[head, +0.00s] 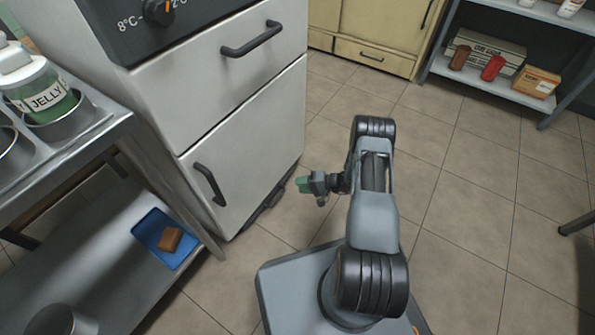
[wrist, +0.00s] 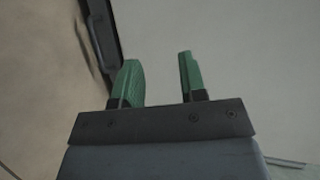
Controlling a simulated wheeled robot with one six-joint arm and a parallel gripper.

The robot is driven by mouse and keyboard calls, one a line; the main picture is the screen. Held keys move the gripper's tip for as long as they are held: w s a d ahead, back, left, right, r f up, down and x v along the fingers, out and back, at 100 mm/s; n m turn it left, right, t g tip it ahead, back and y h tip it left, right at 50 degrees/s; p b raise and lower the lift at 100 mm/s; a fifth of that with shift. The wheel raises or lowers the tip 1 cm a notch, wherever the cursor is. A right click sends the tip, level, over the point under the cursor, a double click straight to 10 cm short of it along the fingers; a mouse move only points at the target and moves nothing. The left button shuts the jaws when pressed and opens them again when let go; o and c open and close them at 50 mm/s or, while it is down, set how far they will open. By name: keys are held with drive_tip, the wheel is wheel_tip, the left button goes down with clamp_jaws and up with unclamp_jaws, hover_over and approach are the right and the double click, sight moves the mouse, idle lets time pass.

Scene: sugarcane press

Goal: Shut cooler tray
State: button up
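The white cooler (head: 235,140) stands at the upper left in the head view, with a temperature dial (head: 158,11) on its dark top panel. Its upper front, the tray front (head: 205,85), has a dark bar handle (head: 251,39) and looks about flush with the cooler; I cannot tell if a small gap is left. A lower door (head: 245,165) with its own handle (head: 209,184) looks shut. My gripper (head: 304,185) is right of the cooler's lower front, apart from both handles. In the wrist view its green fingers (wrist: 158,80) stand apart with nothing between them, facing a pale surface.
A metal counter (head: 95,150) at left holds a jelly jar (head: 45,92); its lower shelf has a blue tray (head: 152,229) with a brown block (head: 170,239). A shelf with boxes (head: 537,82) stands back right.

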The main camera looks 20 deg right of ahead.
wheel_tip(320, 180, up, 10)
drive_tip(key=a+n+g+p, duration=0.1)
drive_tip(key=a+n+g, duration=0.1)
drive_tip(key=g, duration=0.1)
drive_tip(key=shift+s+f+g, duration=0.15)
drive_tip(key=shift+f+g, duration=0.05)
drive_tip(key=shift+g, duration=0.2)
drive_tip(key=s+r+n+h+p, duration=0.1)
drive_tip(key=s+r+h+p, duration=0.3)
drive_tip(key=r+p, duration=0.8)
drive_tip(key=s+r+n+t+h+p, duration=0.1)
drive_tip(key=s+r+h+p, duration=0.3)
drive_tip(key=r, duration=2.8)
drive_tip(key=s+r+n+h+p, duration=0.2)
drive_tip(key=s+r+h+p, duration=0.3)
drive_tip(key=r+p, duration=1.6)
drive_tip(key=s+r, duration=0.1)
drive_tip(key=s, duration=0.4)
drive_tip(key=shift+a, duration=0.35)
